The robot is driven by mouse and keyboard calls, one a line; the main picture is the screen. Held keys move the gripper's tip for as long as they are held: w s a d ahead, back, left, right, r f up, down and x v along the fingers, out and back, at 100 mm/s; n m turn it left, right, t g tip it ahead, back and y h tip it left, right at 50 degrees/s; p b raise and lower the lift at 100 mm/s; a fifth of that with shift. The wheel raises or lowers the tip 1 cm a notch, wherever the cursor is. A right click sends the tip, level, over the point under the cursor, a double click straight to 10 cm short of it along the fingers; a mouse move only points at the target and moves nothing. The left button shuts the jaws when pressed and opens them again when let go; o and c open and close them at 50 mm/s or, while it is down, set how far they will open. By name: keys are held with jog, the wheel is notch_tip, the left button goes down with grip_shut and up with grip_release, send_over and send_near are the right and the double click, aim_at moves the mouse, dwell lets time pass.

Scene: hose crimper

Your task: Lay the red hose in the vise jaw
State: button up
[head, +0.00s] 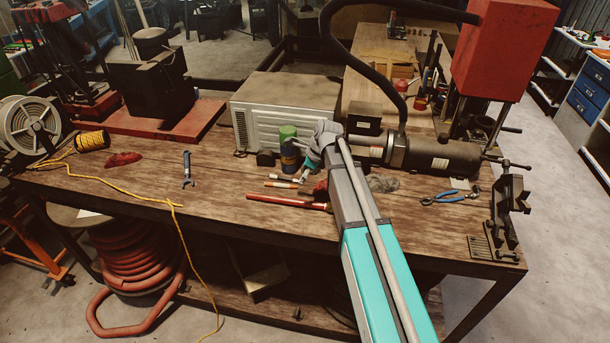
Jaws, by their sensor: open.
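The red hose (284,202) is a short straight piece lying flat on the wooden bench near its front edge; its right end lies close to my arm. My gripper (305,176) is small in view behind the end of my arm, above the bench and beyond the hose, apart from it. It is open, and I see nothing held in it; its fingertips are hard to make out. The dark vise (508,208) stands at the bench's right front corner, well to the right of the hose. Its jaw gap is hard to see from here.
Small tubes (283,184), a wrench (187,170), blue-handled pliers (450,197) and a red cloth (124,159) lie on the bench. A motor-like cylinder (445,157) and a white ribbed box (285,105) stand behind. A yellow cord (130,194) crosses the left side. Bare wood lies left of the hose.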

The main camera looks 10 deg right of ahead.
jog(key=s+d+n+h, duration=0.2)
jog(key=s+d+n, duration=0.2)
jog(key=s+n, duration=0.6)
jog(key=s+d+f+n+g+h, duration=0.1)
jog(key=s+d+n, duration=0.4)
jog(key=s+n, duration=0.6)
jog(key=s+h, duration=0.1)
jog(key=s, duration=0.2)
jog(key=shift+f, duration=0.2)
notch_tip(320, 180, down, 5)
jog(key=b, duration=0.5)
jog(key=shift+a+f, duration=0.1)
jog(key=shift+f, duration=0.1)
dwell(0.5)
